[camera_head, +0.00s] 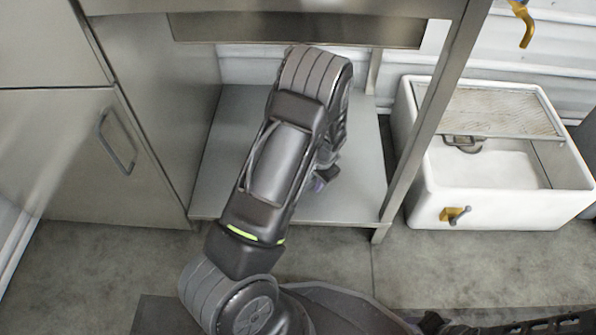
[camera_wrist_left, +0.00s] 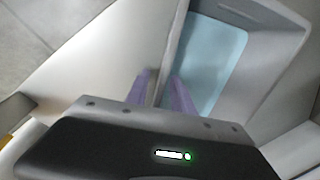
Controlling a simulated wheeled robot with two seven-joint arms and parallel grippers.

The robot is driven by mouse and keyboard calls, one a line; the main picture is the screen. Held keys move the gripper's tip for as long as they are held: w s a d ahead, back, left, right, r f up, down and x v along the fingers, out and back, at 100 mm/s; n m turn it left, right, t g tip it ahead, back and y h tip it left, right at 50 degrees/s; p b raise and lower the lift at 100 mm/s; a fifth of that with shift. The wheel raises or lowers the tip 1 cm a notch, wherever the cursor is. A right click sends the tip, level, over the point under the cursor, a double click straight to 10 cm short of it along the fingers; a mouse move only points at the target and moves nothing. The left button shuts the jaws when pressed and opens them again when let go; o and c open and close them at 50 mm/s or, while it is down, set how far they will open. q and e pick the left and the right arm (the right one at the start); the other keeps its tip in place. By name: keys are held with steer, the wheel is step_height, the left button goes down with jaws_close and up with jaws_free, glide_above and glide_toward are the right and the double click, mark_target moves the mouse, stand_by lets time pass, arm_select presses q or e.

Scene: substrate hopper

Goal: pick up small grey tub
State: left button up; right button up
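In the left wrist view a grey tub (camera_wrist_left: 262,88) with a pale blue inside bottom fills the upper right. Its near wall runs down toward my left gripper (camera_wrist_left: 160,80). The two purple fingertips are close together, one on the outer side of that wall and one on the inner side. I cannot tell whether they press on the wall. The tub is hidden there.
A low metal shelf (camera_head: 235,150) lies under a steel table frame (camera_head: 425,130). A steel cabinet (camera_head: 70,150) stands at the left. A white basin (camera_head: 500,212) with a yellow tap stands at the right. Grey floor is clear in front.

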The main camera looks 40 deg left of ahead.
arm_select(q)
steer(key=shift+c, duration=0.2)
jaws_close()
stand_by(1.1)
